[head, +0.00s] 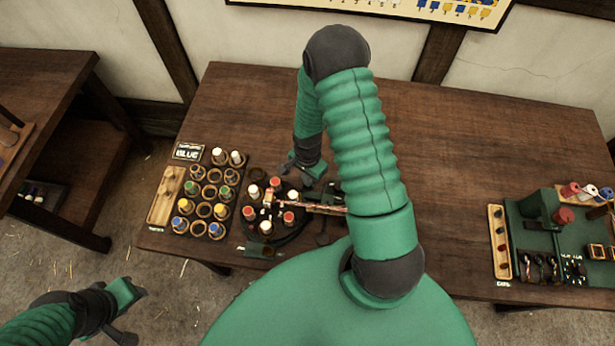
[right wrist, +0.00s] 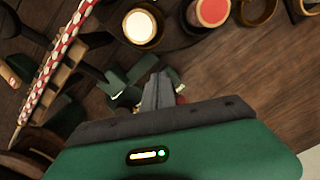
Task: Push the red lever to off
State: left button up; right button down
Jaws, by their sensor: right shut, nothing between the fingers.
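My right gripper (head: 305,178) reaches down over the dark round rope machine (head: 290,232) in the head view. In the right wrist view its fingers (right wrist: 158,92) are shut together and empty, beside small dark green parts (right wrist: 128,82) of the machine. A small bit of red (right wrist: 181,99) shows just beside the fingers, mostly hidden; I cannot tell whether it is the red lever or whether I touch it. No lever shows clearly in the head view. My left gripper (head: 128,310) hangs at the lower left, off the table; its finger gap is unclear.
A rack of capped bobbins (head: 210,195) labelled BLUE stands left of the machine. A red and white rope (right wrist: 55,60) runs along a wooden comb in the right wrist view. A green station (head: 535,240) stands at the far right. The table's back right (head: 460,130) is clear.

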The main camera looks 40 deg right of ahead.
jog(key=shift+s+a, duration=0.35)
jog(key=shift+a, duration=0.15)
jog(key=shift+r, duration=0.1)
notch_tip(320, 180, up, 8)
jog(key=p, duration=0.7)
